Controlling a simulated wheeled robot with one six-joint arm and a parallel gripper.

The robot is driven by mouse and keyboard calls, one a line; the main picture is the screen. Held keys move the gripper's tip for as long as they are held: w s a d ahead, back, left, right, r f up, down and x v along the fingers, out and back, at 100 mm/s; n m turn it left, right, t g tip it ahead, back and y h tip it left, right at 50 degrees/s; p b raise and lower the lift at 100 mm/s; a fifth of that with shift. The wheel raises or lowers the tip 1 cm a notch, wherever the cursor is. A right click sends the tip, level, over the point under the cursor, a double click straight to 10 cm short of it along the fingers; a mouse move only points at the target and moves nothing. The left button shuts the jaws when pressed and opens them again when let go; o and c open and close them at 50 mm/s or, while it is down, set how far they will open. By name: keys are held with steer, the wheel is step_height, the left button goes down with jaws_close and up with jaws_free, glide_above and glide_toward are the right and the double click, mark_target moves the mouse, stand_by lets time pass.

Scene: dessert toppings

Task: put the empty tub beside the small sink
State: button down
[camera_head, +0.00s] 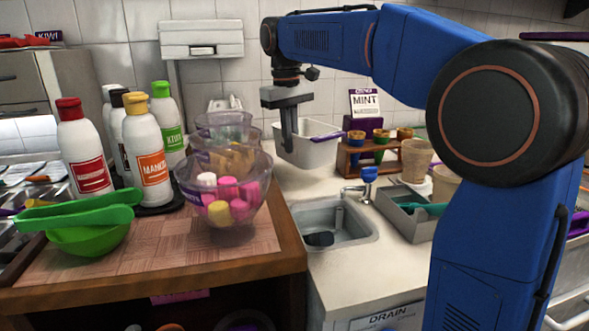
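The white, open-topped tub (318,150) is at the back of the counter, left of the cone rack. Nothing shows inside it, though its floor is mostly hidden. My gripper (289,150) points down at the tub's left side, its fingers overlapping the rim in this view. The fingers line up with the camera, so I cannot tell whether they are closed on the rim. I also cannot tell whether the tub rests on the counter. The small sink (368,236) is set into the counter nearer the camera, with a dark object in it.
A blue-handled tap (369,176) stands behind the sink's right side. A grey bin (404,221) holds a teal tool at the right. Stacked clear bowls (243,217) and bottles (150,165) crowd the wooden board at left. The wooden cone rack (352,160) stands right of the tub.

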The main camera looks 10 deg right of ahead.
steer(key=shift+f, duration=3.4)
steer(key=shift+f, duration=0.15)
steer(key=c, duration=2)
jaws_free()
steer(key=r, duration=1.2)
steer(key=shift+s+a+r, duration=0.15)
steer(key=shift+s+a, duration=0.05)
steer(key=shift+a, duration=0.2)
